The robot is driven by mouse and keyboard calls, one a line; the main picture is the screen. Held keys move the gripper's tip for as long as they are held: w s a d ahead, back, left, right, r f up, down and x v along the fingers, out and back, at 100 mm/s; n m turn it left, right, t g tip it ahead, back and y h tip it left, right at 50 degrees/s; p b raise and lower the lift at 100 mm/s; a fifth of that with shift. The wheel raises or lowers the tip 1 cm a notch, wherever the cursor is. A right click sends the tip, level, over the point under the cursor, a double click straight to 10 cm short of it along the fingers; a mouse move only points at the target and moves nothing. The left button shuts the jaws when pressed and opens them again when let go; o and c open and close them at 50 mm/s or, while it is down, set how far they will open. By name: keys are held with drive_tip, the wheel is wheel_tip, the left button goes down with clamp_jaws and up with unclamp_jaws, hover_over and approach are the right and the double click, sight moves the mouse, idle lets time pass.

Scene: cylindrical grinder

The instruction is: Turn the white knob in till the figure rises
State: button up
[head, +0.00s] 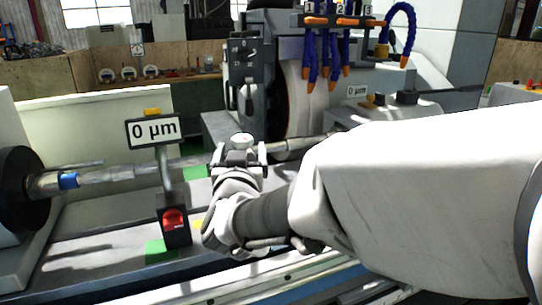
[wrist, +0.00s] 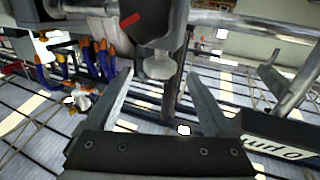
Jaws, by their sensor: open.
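The white knob (wrist: 159,65) is a pale round disc in the wrist view, on the underside of a dark grey part with a red mark. My gripper (wrist: 158,76) is open, its two fingertips on either side of the knob with gaps visible. In the head view my gripper (head: 240,152) is at the middle of the machine, and a pale round top (head: 242,139), seemingly the knob, shows between the fingers. A display reading 0 µm (head: 153,130) stands on a post left of the gripper. It also shows upside down in the wrist view (wrist: 280,148).
A long workpiece (head: 120,173) runs across the machine behind the display post. A red button (head: 174,219) sits at the post's foot. The grinding wheel (head: 305,100) and blue coolant hoses (head: 327,55) are behind my gripper.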

drive_tip(key=s+d, duration=0.1)
drive_tip(key=s, duration=0.8)
drive_tip(key=shift+s+p, duration=0.25)
drive_tip(key=shift+p, duration=0.15)
drive_tip(key=shift+d, duration=0.1)
idle(0.9)
